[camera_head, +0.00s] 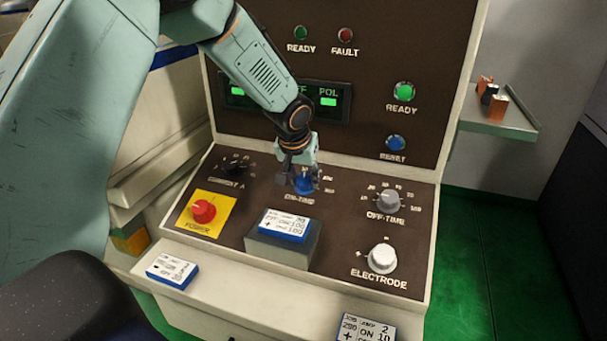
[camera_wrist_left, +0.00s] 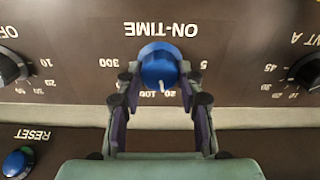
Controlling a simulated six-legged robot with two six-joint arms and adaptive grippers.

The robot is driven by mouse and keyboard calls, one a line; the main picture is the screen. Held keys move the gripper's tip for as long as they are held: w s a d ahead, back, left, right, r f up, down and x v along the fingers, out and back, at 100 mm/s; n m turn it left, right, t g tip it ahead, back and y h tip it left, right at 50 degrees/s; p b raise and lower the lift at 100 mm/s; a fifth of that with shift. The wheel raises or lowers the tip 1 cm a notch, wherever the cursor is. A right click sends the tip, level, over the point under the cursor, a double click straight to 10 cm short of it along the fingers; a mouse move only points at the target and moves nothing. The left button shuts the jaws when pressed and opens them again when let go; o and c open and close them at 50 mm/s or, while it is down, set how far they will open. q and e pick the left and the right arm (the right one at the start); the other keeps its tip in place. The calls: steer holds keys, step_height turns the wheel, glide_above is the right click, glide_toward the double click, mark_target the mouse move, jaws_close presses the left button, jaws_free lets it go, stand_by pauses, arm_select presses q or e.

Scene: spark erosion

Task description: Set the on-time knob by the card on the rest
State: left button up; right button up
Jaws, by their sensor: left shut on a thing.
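The blue on-time knob (camera_head: 304,184) is on the sloped panel, mostly behind my left gripper (camera_head: 302,178). In the left wrist view, the knob (camera_wrist_left: 160,66) sits between the two fingers of my left gripper (camera_wrist_left: 157,84), which is shut on it. That view is upside down; the knob's white mark points down, between the printed 20 and 100. The card (camera_head: 284,225) lies on the grey rest (camera_head: 283,250) in front of the knob. Its small print seems to include ON 100, but is hard to read. My right gripper is not in view.
The off-time knob (camera_head: 388,200), electrode knob (camera_head: 382,259), red power knob (camera_head: 203,211) and black current knob (camera_head: 237,163) surround the on-time knob. Other cards lie on the front ledge at left (camera_head: 172,270) and right (camera_head: 367,328). A shelf (camera_head: 500,126) holds small blocks.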

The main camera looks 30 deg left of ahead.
arm_select(q)
steer(key=m+p, duration=0.2)
steer(key=m, duration=0.1)
steer(key=shift+s+r+m+p, duration=0.1)
steer(key=shift+m+p, duration=0.2)
steer(key=shift+p, duration=0.05)
steer(key=shift+m+p, duration=0.75)
steer(key=shift+m, duration=0.25)
steer(key=o, duration=1.2)
steer(key=v, duration=1.2)
steer(key=shift+a, duration=0.15)
